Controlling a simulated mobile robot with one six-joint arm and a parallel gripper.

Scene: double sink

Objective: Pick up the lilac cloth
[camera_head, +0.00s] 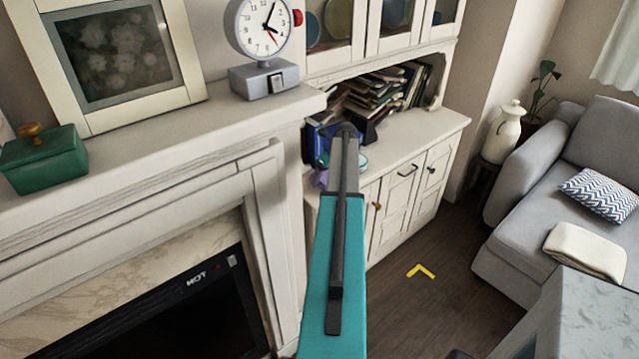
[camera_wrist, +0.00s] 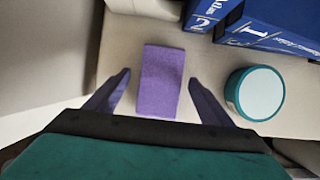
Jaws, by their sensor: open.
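The lilac cloth (camera_wrist: 161,82) lies flat as a folded rectangle on the pale cabinet top in the wrist view. In the head view a small lilac patch (camera_head: 320,178) shows at the cabinet's left end, mostly hidden by my arm. My gripper (camera_wrist: 159,82) is open in the wrist view, with one finger to the left and one to the right of the cloth's near part. I cannot tell the height of the fingers above it, and I see no contact. In the head view the gripper is hidden behind my arm.
A teal round tin (camera_wrist: 254,93) stands right of the cloth. Blue numbered books (camera_wrist: 262,25) lie behind it. The cabinet (camera_head: 422,150) has a pile of books (camera_head: 385,92) in its niche. A white mantelpiece (camera_head: 215,125) is at left. A grey sofa (camera_head: 545,185) stands at right.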

